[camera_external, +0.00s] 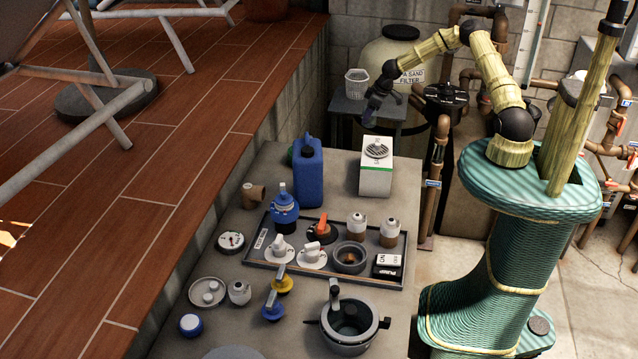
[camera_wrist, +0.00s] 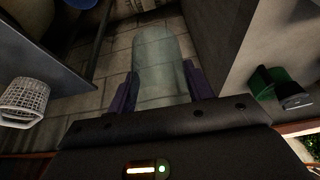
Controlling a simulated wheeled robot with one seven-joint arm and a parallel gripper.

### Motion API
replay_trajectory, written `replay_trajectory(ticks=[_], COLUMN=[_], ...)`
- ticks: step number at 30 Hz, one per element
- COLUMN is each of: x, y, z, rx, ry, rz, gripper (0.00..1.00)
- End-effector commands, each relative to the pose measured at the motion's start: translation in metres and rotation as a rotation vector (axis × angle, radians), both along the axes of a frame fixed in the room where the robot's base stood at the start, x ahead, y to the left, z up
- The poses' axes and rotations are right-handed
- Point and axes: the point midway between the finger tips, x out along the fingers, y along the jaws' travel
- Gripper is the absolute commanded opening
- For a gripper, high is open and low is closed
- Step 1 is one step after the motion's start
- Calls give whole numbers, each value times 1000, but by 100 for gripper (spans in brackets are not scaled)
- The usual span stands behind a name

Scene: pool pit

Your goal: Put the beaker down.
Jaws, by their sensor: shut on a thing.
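The beaker (camera_wrist: 160,62) is a clear, pale, see-through cylinder in the wrist view. It sits between the purple fingers of my gripper (camera_wrist: 160,88), which is shut on it. Floor slabs show through and around it. In the external view my gripper (camera_external: 374,105) hangs at the end of the bent arm, beside the small grey side stand and above and behind the workbench. The beaker cannot be made out clearly there.
A grey basket (camera_external: 356,83) stands on the side stand (camera_external: 345,104), left of my gripper. The workbench (camera_external: 425,262) holds a blue jug (camera_external: 308,172), a white box (camera_external: 376,168), a filled tray (camera_external: 262,266) and a pot (camera_external: 349,318). Bare bench top lies around the white box.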

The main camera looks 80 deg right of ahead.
Motion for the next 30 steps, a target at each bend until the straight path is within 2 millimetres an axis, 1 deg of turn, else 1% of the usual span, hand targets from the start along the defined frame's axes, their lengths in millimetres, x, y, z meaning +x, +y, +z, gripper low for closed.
replay_trajectory(ticks=[1, 7, 9, 14, 18, 23, 30], x=[-4, -9, -6, 6, 24, 51, 105], y=[-11, -46, -54, -67, -71, -70, -55], z=[-1, -4, -4, -7, -8, -6, 5], rx=[3, 0, -1, 0, 5, 5, -3], ry=[-4, -7, -6, 1, 10, 17, 10], rz=[-10, -31, -39, -66, -95, -138, -224], gripper=[25, 25, 25, 25, 25, 25, 25])
